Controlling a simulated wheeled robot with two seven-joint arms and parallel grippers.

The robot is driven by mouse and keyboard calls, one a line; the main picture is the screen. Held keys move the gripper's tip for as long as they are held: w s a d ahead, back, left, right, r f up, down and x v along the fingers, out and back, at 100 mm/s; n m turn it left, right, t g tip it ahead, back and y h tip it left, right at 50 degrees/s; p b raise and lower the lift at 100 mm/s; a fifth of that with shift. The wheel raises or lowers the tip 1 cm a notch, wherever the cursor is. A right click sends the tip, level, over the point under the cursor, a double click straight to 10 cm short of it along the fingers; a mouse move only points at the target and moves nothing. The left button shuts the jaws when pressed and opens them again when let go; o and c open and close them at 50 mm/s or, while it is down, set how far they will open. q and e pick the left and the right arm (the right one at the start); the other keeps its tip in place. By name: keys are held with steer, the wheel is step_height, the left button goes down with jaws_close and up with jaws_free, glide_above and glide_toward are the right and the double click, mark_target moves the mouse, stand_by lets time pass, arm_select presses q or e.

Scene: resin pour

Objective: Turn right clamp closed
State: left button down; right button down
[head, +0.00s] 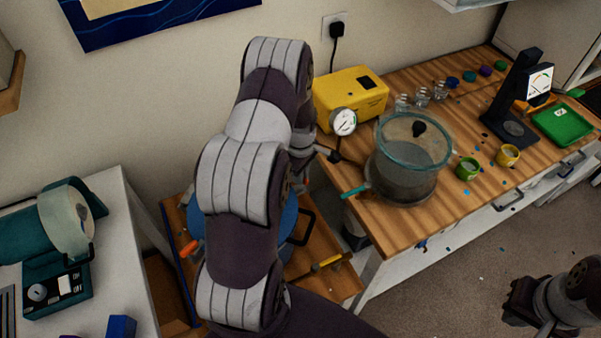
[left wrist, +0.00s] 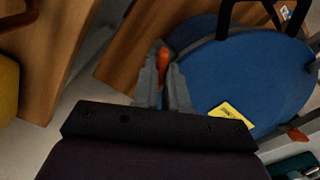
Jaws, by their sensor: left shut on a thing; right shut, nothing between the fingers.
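The right clamp (left wrist: 163,60) shows as an orange handle in the left wrist view, at the edge of a round blue lid (left wrist: 245,80) with a yellow label. My left gripper (left wrist: 164,72) is shut on this orange handle. In the head view my left arm hides the gripper and the right clamp; parts of the blue vessel (head: 290,220) show beside the arm. Another orange clamp (left wrist: 297,133) sits at the lid's other side and also shows in the head view (head: 161,248). My right gripper (head: 515,302) is shut and empty, low at the right over the floor.
A wooden bench (head: 415,225) at the right holds a glass-lidded pot (head: 402,180), a yellow pump (head: 350,95) with a gauge, cups and a scale (head: 575,125). A white table (head: 110,210) with a teal machine (head: 40,230) stands left. A black handle (left wrist: 265,10) rises by the lid.

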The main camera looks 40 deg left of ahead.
arm_select(q)
steer(key=n, duration=1.2)
steer(key=shift+b, duration=0.3)
stand_by(0.4)
steer(key=c, duration=1.2)
jaws_free()
steer(key=shift+o, duration=0.2)
steer(key=shift+r, duration=0.1)
step_height(320, 180, up, 12)
steer(key=b, duration=0.2)
steer(key=shift+r, duration=0.25)
